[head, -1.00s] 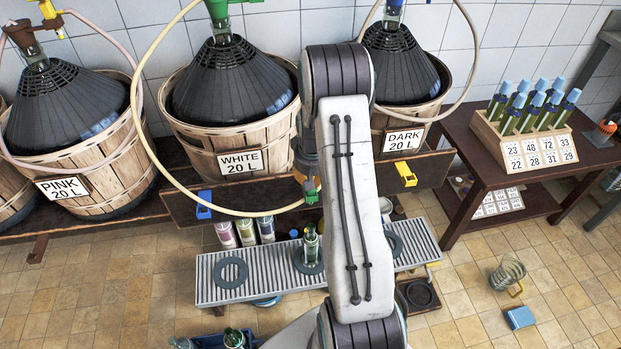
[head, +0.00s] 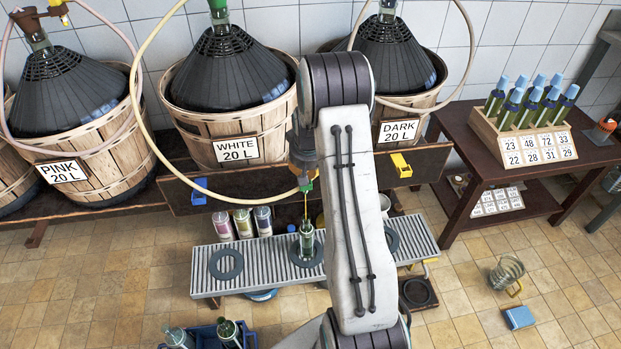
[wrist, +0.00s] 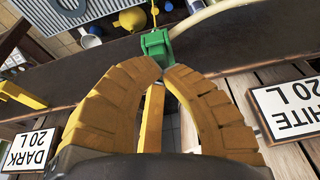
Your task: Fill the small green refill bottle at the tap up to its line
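The small green refill bottle (head: 307,241) stands upright on the slatted drain rack, on the middle dark ring. The green tap (head: 306,185) hangs above it at the end of a pale hose, and a thin yellowish stream (head: 306,207) falls from it towards the bottle mouth. The bottle's line and liquid level are too small to read. In the wrist view, the tan fingers of my gripper (wrist: 164,71) come together at the green tap (wrist: 155,44), their tips nearly meeting on its near end. The stream (wrist: 154,12) shows beyond the tap.
The slatted rack (head: 206,285) has free rings on either side of the bottle. Basketed demijohns marked WHITE (head: 237,150), PINK (head: 62,172) and DARK (head: 398,131) stand behind. A blue crate (head: 205,334) of bottles is in front. A bottle block (head: 535,146) stands on the right table.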

